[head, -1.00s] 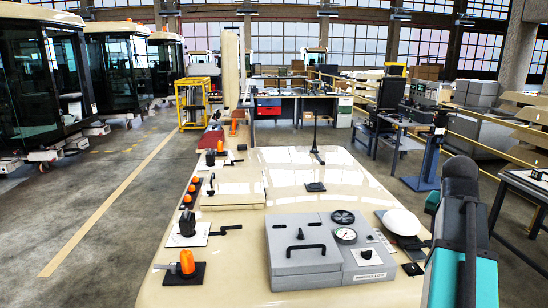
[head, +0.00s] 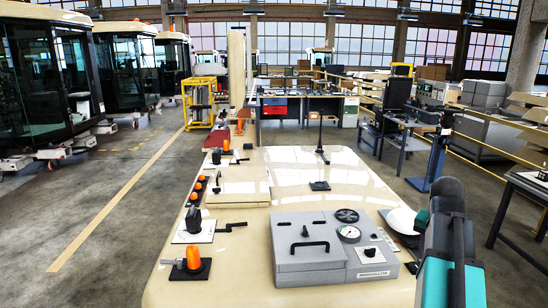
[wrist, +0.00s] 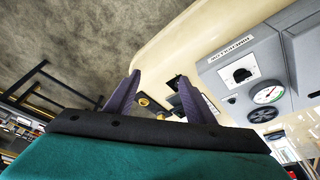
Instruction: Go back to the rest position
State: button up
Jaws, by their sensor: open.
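My gripper shows in the wrist view (wrist: 160,95) with its two dark purple fingers spread apart and nothing between them. It hangs over the edge of the cream trolley top (head: 300,170), beside the grey box (head: 325,245) with its gauge (head: 349,233) and black handwheel. The grey box also shows at the right of the wrist view (wrist: 240,70). In the head view my arm is at the lower right, to the right of the grey box, and the gripper's fingers are not clearly seen there.
Orange knobs (head: 193,257) and black levers line the trolley top's left side. A white dome (head: 402,220) sits near my arm. Glass cabs (head: 45,85) stand at the left, benches (head: 300,105) at the back. The floor left of the trolley is open.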

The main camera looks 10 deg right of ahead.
jog(key=a+f+n+g+y, duration=0.1)
jog(key=a+f+n, duration=0.1)
jog(key=a+f, duration=0.7)
jog(key=a+f+n+g+y, duration=0.15)
jog(key=a+f, duration=0.35)
jog(key=f, duration=0.8)
jog(key=a+f+n+g, duration=0.1)
jog(key=a+f+n, duration=0.1)
jog(key=a+f, duration=0.65)
jog(key=s+a+f+n+g, duration=0.1)
jog(key=s+a+f+n, duration=0.1)
jog(key=s+a+f, duration=0.5)
jog(key=s+a+f+n+g+b, duration=0.1)
jog(key=s+a+f+n+g, duration=0.15)
jog(key=s+f, duration=0.8)
jog(key=s+a+f+n, duration=0.1)
jog(key=s+a+f, duration=0.5)
jog(key=s+f, duration=0.3)
notch_tip(320, 180, down, 10)
jog(key=w+b, duration=0.1)
jog(key=b, duration=0.8)
jog(key=shift+g+y, duration=0.35)
jog(key=shift+g, duration=0.05)
jog(key=shift+d+r, duration=0.1)
jog(key=shift+r, duration=0.05)
